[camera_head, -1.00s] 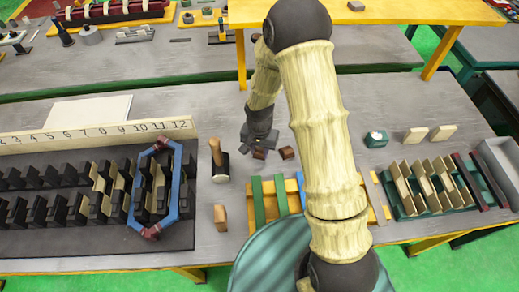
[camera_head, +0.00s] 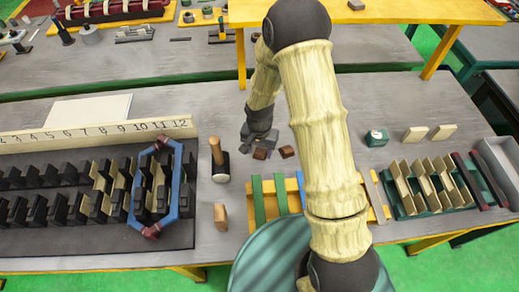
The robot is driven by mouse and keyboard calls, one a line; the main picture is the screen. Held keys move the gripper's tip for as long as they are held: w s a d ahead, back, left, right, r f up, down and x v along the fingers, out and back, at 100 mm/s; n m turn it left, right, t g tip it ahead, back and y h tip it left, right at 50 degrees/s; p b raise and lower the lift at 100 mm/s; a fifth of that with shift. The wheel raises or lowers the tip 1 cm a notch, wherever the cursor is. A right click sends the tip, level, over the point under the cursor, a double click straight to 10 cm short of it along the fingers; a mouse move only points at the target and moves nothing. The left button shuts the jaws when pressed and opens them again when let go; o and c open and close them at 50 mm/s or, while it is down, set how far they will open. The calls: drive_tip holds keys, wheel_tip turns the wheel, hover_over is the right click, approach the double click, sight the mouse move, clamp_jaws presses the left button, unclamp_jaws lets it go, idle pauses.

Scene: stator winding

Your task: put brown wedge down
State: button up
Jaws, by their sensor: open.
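A small brown wedge (camera_head: 261,153) sits on the grey bench top, right at my gripper. A second brown wedge (camera_head: 287,151) lies a little to its right, apart from it. My gripper (camera_head: 254,146) points down just above the bench, with its dark fingers open. The first wedge shows beside the fingers. I cannot tell whether a finger still touches it.
The numbered stator rack (camera_head: 100,263) with a blue coil (camera_head: 176,190) is at the left. A green rack (camera_head: 466,202) holds several plates at the right.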

sight(261, 153)
wheel_tip(261, 153, up, 12)
drive_tip(key=b, duration=0.1)
drive_tip(key=shift+b, duration=0.35)
drive_tip(key=shift+f, duration=0.1)
idle(0.3)
drive_tip(key=s+d+r+n+t, duration=0.2)
drive_tip(key=s+d+r+n, duration=0.2)
drive_tip(key=s+d, duration=0.6)
wheel_tip(261, 153, up, 2)
drive_tip(key=shift+s+t, duration=0.3)
drive_tip(key=shift+s, duration=0.8)
drive_tip(key=shift+d, duration=0.1)
